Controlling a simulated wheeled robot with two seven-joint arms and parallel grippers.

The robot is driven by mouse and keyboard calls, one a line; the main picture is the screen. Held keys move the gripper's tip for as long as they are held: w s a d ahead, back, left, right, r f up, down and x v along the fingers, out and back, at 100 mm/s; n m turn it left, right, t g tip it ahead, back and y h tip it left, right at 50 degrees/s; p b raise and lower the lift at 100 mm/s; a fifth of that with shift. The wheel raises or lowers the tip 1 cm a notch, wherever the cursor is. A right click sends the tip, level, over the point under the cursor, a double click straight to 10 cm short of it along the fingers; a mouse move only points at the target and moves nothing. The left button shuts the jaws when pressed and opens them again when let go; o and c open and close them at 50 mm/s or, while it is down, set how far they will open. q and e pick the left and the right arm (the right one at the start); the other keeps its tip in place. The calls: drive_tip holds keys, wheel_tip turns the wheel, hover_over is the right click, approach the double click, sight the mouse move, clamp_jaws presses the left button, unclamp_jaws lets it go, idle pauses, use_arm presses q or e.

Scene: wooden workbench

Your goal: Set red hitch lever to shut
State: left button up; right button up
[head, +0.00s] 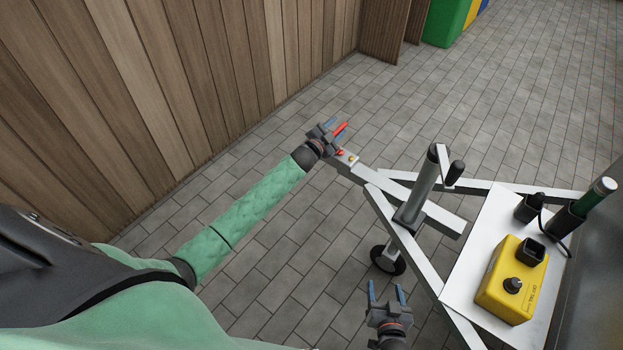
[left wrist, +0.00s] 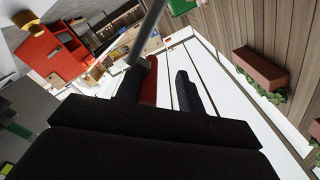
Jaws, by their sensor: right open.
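The red hitch lever (head: 341,130) sits at the front end of the grey trailer drawbar, slanting up, with a red part and a small yellow knob near its base. My left gripper (head: 331,124) is at the lever. In the left wrist view the lever (left wrist: 150,82) shows between the two fingers, close to the left finger, with a gap to the right finger; I cannot tell whether it touches. The left jaws look open. My right gripper (head: 385,291) is open and empty, low in the head view, left of the trailer frame and apart from the lever.
The trailer frame (head: 408,180) carries a jockey wheel post with a crank handle (head: 455,172). A yellow box (head: 511,280) sits on a white plate (head: 462,273) at right. A wooden plank wall (head: 215,70) runs along the left. Open paving (head: 480,110) lies beyond the drawbar.

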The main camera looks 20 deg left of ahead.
use_arm(q)
drive_tip(key=a+r+n, duration=0.2)
drive_tip(key=a+n, duration=0.1)
drive_tip(key=shift+w+a, duration=0.1)
drive_tip(key=shift+w, duration=0.3)
drive_tip(key=shift+s+a+f+n+g+y, duration=0.6)
drive_tip(key=shift+s+a+f+g+y, duration=0.5)
drive_tip(key=shift+s, duration=1.5)
drive_tip(key=shift+s+a+f+n+g+y, duration=0.7)
drive_tip(key=shift+s+g+y, duration=0.7)
drive_tip(key=shift+s, duration=1.15)
drive_tip(key=s+d+r+g+p, duration=0.1)
drive_tip(key=s+d+r+g, duration=0.1)
drive_tip(key=s, duration=0.4)
drive_tip(key=s+d+r+n+g+p, duration=0.1)
drive_tip(key=s+d+r+g+p, duration=0.1)
drive_tip(key=s+d, duration=0.3)
drive_tip(key=s+d+r+g+p, duration=0.1)
drive_tip(key=s+d+r+g, duration=0.1)
drive_tip(key=s, duration=0.6)
drive_tip(key=shift+s+d+r, duration=0.25)
drive_tip(key=shift+d+r, duration=0.3)
drive_tip(key=shift+d, duration=0.25)
